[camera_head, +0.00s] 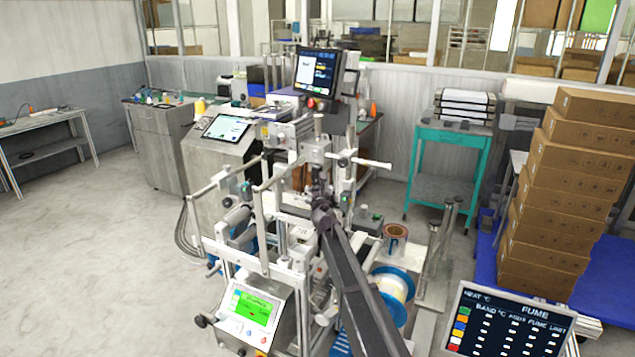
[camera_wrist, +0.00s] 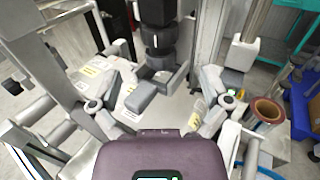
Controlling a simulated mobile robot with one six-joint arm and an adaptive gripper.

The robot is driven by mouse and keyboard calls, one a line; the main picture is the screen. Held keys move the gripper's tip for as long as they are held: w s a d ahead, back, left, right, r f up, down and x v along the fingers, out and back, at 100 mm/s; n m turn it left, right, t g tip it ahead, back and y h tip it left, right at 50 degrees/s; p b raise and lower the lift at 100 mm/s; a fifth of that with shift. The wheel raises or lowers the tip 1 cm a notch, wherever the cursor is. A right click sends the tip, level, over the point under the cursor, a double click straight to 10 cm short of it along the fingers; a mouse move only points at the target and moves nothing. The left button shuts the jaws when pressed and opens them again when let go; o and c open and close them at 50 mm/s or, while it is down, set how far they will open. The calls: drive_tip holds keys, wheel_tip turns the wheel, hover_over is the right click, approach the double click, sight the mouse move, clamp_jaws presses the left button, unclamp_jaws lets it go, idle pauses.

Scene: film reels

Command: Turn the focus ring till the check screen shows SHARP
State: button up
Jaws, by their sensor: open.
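A black lens-like cylinder with stepped rings (camera_wrist: 159,40) hangs upright in the wrist view. I take it for the part with the focus ring; which band turns is unclear. My gripper (camera_wrist: 160,85) is open, its grey fingers spread left and right just short of the cylinder's lower end, with no visible contact. In the head view my gripper (camera_head: 319,190) is small, in front of the machine's centre column. A dark monitor (camera_head: 317,73) tops the machine, and a green-lit panel (camera_head: 252,308) is at its lower front. I cannot tell which is the check screen; neither reads SHARP legibly.
Machine rails and a bracket (camera_wrist: 240,52) crowd both sides of the gripper. A copper-coloured roll (camera_head: 396,232) and a blue-flanged spool (camera_head: 392,287) sit right of the machine. A FUME display (camera_head: 510,322) stands at front right. The floor at left is clear.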

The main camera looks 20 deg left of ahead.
sight(317, 182)
drive_tip(key=shift+x, duration=3.15)
drive_tip(key=shift+c, duration=0.2)
drive_tip(key=c, duration=1.1)
